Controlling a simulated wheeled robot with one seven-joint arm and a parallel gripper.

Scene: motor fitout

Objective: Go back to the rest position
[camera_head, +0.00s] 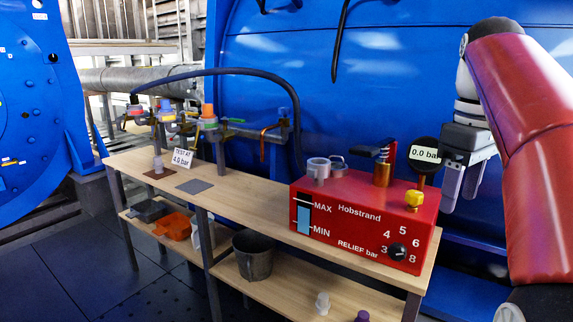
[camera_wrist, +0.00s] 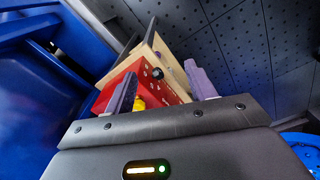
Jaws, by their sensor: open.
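My gripper (camera_head: 463,183) is at the right of the head view, beside the right end of the red Hobstrand test pump (camera_head: 350,208). Its fingers point down, and they stand apart with nothing between them. In the wrist view my gripper (camera_wrist: 160,92) also shows its two purple-grey fingers spread, with the red pump (camera_wrist: 128,82) beyond them. The pump has a yellow knob (camera_head: 413,198), a dark relief dial (camera_head: 397,251) and a gauge reading 0.0 bar (camera_head: 426,154). My red arm link covers the far right.
The pump stands on a wooden bench (camera_head: 250,207). A valve manifold (camera_head: 208,124) with a hose and a "TEST AT 4.0 bar" sign (camera_head: 182,157) stands at the left. A grey bucket (camera_head: 253,255) and an orange item (camera_head: 176,226) sit on the lower shelf. Blue machinery (camera_head: 400,60) rises behind.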

